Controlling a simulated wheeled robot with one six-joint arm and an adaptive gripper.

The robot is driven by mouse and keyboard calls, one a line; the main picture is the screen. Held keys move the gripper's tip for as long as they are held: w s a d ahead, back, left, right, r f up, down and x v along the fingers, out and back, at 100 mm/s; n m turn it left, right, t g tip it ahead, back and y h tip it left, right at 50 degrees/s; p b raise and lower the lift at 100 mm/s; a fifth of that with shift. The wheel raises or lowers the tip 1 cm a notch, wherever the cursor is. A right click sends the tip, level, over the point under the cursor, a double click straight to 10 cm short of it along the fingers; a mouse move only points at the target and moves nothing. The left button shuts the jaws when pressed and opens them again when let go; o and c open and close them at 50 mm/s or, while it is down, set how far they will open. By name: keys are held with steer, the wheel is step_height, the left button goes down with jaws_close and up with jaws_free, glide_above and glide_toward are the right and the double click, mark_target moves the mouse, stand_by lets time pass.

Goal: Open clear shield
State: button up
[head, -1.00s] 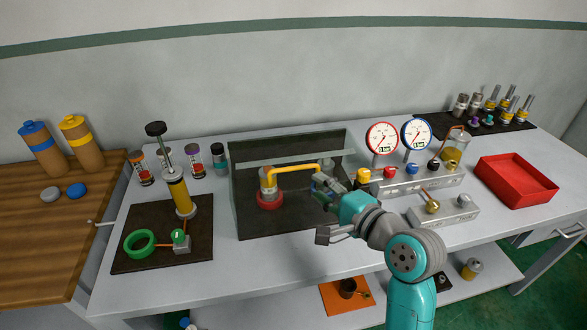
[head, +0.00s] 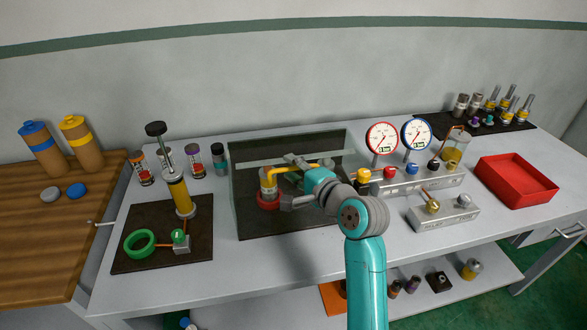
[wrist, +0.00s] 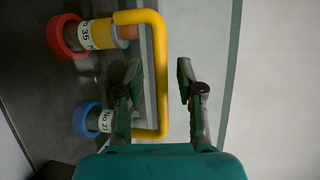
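The clear shield (head: 237,170) is a see-through box over a dark mat in the middle of the bench, and it looks closed. A yellow bar handle (head: 312,166) shows at it, partly covered by my arm; in the wrist view the yellow bar (wrist: 163,75) is a U-shape. My gripper (head: 291,181) is at the shield with its fingers spread. In the wrist view my gripper (wrist: 158,68) has the bar's long side between its two fingers, with gaps to both. Whether the fingertips are level with the bar in depth I cannot tell.
A red-ringed cylinder (head: 268,198) stands inside the shield; a blue-ringed one (wrist: 88,120) shows in the wrist view. Pressure gauges (head: 416,133) stand to the right, a red tray (head: 515,180) further right. A pump on a dark mat (head: 140,215) is at left.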

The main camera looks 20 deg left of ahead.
jaws_close()
